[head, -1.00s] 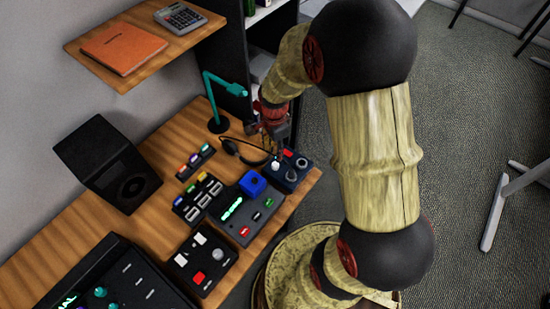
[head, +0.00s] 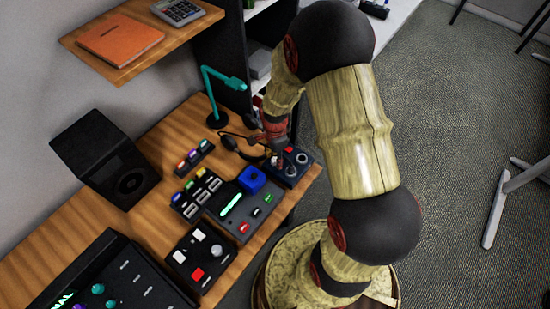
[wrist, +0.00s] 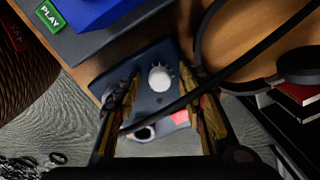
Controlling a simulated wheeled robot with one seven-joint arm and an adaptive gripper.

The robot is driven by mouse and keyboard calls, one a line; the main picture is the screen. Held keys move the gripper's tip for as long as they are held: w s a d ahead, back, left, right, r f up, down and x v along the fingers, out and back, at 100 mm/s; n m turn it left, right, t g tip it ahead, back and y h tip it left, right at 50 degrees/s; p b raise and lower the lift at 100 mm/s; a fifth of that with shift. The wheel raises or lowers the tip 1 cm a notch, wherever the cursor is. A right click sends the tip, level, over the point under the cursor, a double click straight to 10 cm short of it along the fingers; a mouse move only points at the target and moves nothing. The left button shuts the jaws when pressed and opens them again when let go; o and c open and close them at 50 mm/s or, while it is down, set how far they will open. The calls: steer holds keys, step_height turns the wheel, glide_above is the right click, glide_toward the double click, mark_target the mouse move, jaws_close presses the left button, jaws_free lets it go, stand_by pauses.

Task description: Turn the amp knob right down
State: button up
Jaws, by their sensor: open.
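A small dark blue box, seemingly the amp (head: 287,177), sits near the desk's right end. In the wrist view, the amp (wrist: 160,100) has a pale round knob (wrist: 160,78) ringed by tick marks. A red patch and a pale ring show beyond the knob, and another round part shows beside the left finger. My gripper (head: 277,152) is over the box in the head view and partly covers it. In the wrist view, my gripper (wrist: 166,88) is open, with one finger on each side of the knob and gaps between. I cannot tell the knob's setting.
A black cable (wrist: 215,85) crosses the wrist view in front of the box, near headphones (wrist: 290,72). A blue cube (head: 251,180) sits on a neighbouring device. A teal lamp (head: 222,80), a speaker (head: 105,165) and several control boxes stand on the desk.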

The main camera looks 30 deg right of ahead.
steer(key=shift+c, duration=0.7)
jaws_close()
steer(key=shift+r, duration=0.1)
steer(key=n+p, duration=0.2)
steer(key=n, duration=0.2)
steer(key=shift+n, duration=0.4)
steer(key=n+p, duration=0.1)
steer(key=n, duration=0.4)
steer(key=shift+p, duration=0.35)
steer(key=n+p, duration=0.1)
steer(key=n, duration=0.5)
steer(key=shift+n, duration=0.4)
steer(key=n+p, duration=0.1)
steer(key=n, duration=0.5)
steer(key=shift+w+n+p, duration=0.1)
steer(key=shift+n+p, duration=0.2)
